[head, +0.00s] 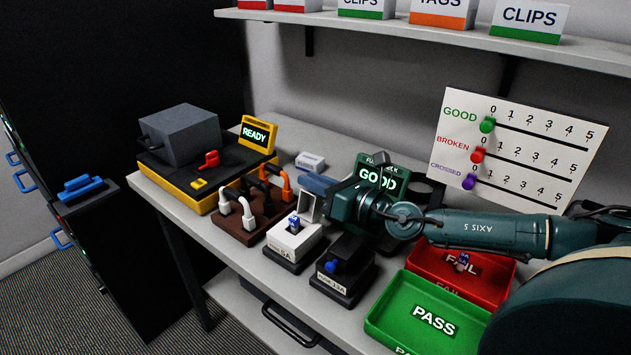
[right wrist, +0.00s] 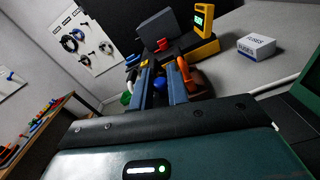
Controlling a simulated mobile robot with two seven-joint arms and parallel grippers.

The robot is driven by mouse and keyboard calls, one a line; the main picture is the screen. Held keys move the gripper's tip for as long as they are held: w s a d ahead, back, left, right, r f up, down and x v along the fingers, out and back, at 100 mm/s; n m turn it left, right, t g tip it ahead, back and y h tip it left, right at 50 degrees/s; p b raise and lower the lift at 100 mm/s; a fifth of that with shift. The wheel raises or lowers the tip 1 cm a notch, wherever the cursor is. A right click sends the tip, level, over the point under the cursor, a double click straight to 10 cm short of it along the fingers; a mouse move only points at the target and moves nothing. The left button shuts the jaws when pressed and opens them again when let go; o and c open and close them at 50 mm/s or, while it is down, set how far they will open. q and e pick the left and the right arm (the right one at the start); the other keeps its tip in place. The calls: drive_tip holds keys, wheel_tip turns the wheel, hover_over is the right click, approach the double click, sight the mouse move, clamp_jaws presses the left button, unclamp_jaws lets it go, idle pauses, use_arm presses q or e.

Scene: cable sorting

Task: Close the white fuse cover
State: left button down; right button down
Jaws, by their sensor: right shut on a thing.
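The white fuse box (head: 292,242), marked 5A, stands near the table's front edge with a small blue-and-white fuse (head: 294,222) in it. Its white cover (head: 309,207) is open and stands upright at the back right of the box. My right gripper (head: 314,184) reaches in from the right with its blue fingers at the cover's top edge, shut on it. In the right wrist view the fingers (right wrist: 162,92) point away from the camera, and the cover between them is hard to make out. My left gripper is not in view.
A black fuse box (head: 345,268) stands right of the white one. A brown block with cable plugs (head: 245,228) is left of it. The green PASS tray (head: 425,308) and red FAIL tray (head: 490,272) lie to the right. The green GOOD tester (head: 378,178) stands behind my gripper.

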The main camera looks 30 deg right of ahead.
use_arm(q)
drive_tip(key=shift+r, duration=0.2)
use_arm(e)
drive_tip(key=shift+r, duration=0.1)
